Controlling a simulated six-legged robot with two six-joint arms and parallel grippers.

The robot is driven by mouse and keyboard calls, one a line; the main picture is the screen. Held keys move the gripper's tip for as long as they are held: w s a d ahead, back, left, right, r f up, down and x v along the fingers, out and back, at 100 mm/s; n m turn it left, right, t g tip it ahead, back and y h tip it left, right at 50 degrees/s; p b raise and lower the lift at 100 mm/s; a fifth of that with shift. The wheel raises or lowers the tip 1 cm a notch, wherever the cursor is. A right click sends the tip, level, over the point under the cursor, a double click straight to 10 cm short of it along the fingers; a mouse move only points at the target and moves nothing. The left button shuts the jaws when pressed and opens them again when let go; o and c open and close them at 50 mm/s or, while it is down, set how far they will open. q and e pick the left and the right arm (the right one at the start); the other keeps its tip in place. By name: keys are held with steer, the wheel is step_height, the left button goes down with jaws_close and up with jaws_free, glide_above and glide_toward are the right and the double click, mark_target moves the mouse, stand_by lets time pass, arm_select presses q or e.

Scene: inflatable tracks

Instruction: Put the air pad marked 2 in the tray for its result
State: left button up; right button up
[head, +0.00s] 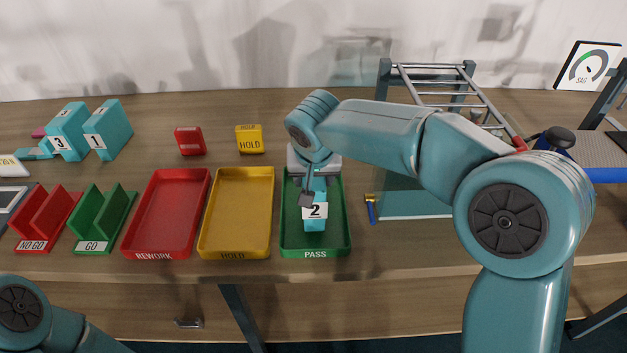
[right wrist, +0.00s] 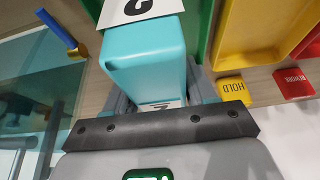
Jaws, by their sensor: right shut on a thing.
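The air pad marked 2 (head: 315,224) is a light blue block with a white number label. In the head view it is over the green PASS tray (head: 345,240), within the tray's outline. I cannot tell whether it touches the tray floor. My right gripper (head: 313,187) is shut on the pad from above and behind. The right wrist view shows the pad (right wrist: 145,60) between the gripper's fingers (right wrist: 160,92), with green tray parts beside it. My left arm's link shows at the lower left of the head view, but its gripper is out of frame.
The yellow HOLD tray (head: 236,212) and red REWORK tray (head: 166,212) stand left of the PASS tray. GO (head: 93,246) and NO GO (head: 33,245) racks are farther left. Blue pads (head: 119,140), a red block (head: 190,141) and yellow HOLD block (head: 249,139) stand behind.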

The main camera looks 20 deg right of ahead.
steer(key=shift+f, duration=0.45)
steer(key=shift+w, duration=0.15)
steer(key=shift+f, duration=0.15)
steer(key=o, duration=1.1)
steer(key=shift+f, duration=0.1)
steer(key=shift+o, duration=0.2)
